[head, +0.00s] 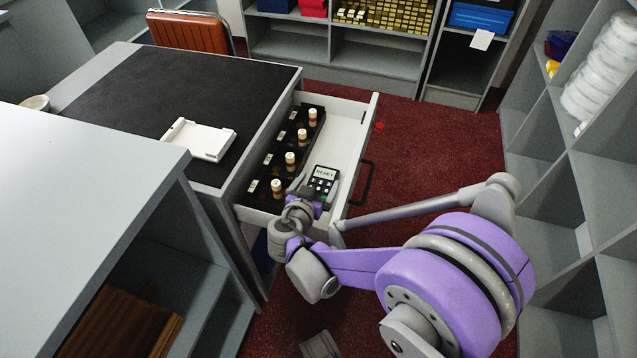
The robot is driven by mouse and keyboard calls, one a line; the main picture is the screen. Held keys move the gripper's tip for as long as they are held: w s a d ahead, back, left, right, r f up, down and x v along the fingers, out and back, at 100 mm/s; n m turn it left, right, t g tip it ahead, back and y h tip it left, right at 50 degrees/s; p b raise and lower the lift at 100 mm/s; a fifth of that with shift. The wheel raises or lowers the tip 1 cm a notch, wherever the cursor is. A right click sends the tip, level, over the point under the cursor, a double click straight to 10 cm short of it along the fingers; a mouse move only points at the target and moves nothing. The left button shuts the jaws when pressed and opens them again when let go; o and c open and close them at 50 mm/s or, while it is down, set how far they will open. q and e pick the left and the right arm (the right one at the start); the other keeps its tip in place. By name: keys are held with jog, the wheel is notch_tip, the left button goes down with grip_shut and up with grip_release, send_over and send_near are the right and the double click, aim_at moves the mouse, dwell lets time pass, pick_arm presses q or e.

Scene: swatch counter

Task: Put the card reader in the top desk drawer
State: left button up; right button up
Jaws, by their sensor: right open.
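The card reader (323,178), a small dark device with a pale lit screen and keypad, is inside the open top desk drawer (349,127), at its near end. It sits right of a black tray with bottles. My right gripper (312,195) is open at the near end of the reader, over the drawer's near edge. Its wrist hides part of the drawer's near corner. I cannot tell whether the fingers touch the reader, or whether the reader lies fully flat on the drawer floor. My left gripper is not in view.
The black tray (297,137) holds several brown bottles along the drawer's left side. A white stand (198,139) lies on the dark desk top (165,95). The drawer's dark handle (363,183) faces right, over red carpet. Shelves (595,190) stand at right; an orange chair (190,32) is behind the desk.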

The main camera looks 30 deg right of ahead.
jog(key=shift+s+a+f+p, duration=0.15)
jog(key=shift+a+f+p, duration=0.05)
jog(key=shift+p, duration=0.1)
jog(key=shift+a+r, duration=0.2)
jog(key=shift+a, duration=0.05)
jog(key=p+v, duration=0.3)
jog(key=v, duration=0.8)
jog(key=shift+r, duration=0.35)
jog(key=shift+s+d, duration=0.1)
